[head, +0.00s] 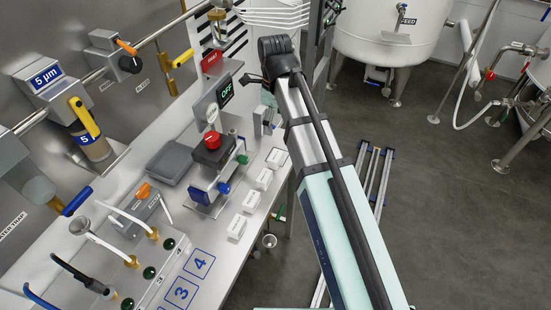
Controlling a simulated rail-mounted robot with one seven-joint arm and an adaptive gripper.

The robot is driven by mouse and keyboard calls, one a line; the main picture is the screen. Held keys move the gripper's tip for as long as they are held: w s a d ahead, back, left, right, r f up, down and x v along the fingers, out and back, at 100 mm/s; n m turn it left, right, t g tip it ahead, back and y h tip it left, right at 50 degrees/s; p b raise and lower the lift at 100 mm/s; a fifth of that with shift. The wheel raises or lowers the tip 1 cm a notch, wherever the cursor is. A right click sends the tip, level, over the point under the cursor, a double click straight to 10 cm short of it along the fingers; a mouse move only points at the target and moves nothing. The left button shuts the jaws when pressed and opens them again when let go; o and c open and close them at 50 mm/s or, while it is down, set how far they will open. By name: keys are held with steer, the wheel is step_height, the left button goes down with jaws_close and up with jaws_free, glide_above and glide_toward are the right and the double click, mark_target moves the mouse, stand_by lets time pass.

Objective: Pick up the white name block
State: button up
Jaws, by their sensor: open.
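Several small white blocks with dark print stand in a slanting row along the right edge of the steel bench in the head view. From far to near, these include one white block (275,158), a second (264,178) and a third (251,201), with another white block (237,227) nearest. The print is too small to read, so I cannot tell which is the name block. My gripper (250,80) is dark and small at the far end of my arm, beyond the blocks and apart from them. It is open, with nothing seen in it; my arm partly hides it.
Blue numbered squares (181,292) mark the bench. Tanks (385,35) stand behind; the floor at right is mostly clear.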

mark_target(276, 155)
step_height(276, 155, down, 11)
steer(key=p, duration=0.2)
steer(key=shift+f+p, duration=0.2)
steer(key=shift+p, duration=0.2)
steer(key=shift+s+d+f+p, duration=0.1)
steer(key=shift+f+p, duration=1.1)
steer(key=shift+f, duration=1.45)
steer(key=c, duration=1.3)
